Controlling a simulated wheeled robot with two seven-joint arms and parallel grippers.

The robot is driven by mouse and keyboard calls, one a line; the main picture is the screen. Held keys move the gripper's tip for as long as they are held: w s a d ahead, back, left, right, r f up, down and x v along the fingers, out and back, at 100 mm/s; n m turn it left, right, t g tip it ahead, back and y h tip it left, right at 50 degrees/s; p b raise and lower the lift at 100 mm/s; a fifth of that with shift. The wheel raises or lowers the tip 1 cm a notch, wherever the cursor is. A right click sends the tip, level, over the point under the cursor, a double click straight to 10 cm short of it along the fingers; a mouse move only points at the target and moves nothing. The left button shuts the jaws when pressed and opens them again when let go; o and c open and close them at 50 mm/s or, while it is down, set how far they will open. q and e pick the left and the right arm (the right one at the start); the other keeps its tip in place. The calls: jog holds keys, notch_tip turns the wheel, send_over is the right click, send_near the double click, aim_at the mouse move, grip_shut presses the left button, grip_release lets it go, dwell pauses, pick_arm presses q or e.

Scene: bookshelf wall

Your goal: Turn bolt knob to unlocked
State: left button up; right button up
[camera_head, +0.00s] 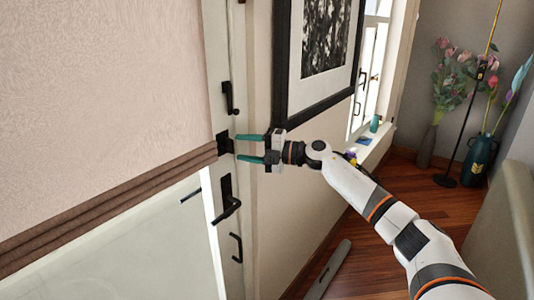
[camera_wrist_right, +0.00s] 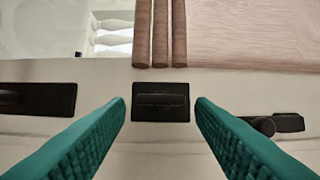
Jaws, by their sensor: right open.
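The bolt knob is on a small black plate (camera_head: 223,142) on the white door frame. In the right wrist view the black bolt knob (camera_wrist_right: 160,100) is a flat bar lying horizontally across its dark rectangular plate. My right gripper (camera_head: 238,146) has two teal fingers, open, pointing at the plate from the right. In the right wrist view the fingers (camera_wrist_right: 160,103) are on either side of the plate, with a gap to each side and nothing held. Whether the fingertips reach the knob's depth I cannot tell. My left gripper is not in view.
A black latch (camera_head: 230,98) is above the bolt, and a black door handle (camera_head: 227,199) is below it. A framed picture (camera_head: 318,55) hangs right of the door. Vases with flowers (camera_head: 427,147) stand at the right.

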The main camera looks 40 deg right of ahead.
jog(key=b+v, duration=0.2)
jog(key=v, duration=0.7)
jog(key=shift+b, duration=0.4)
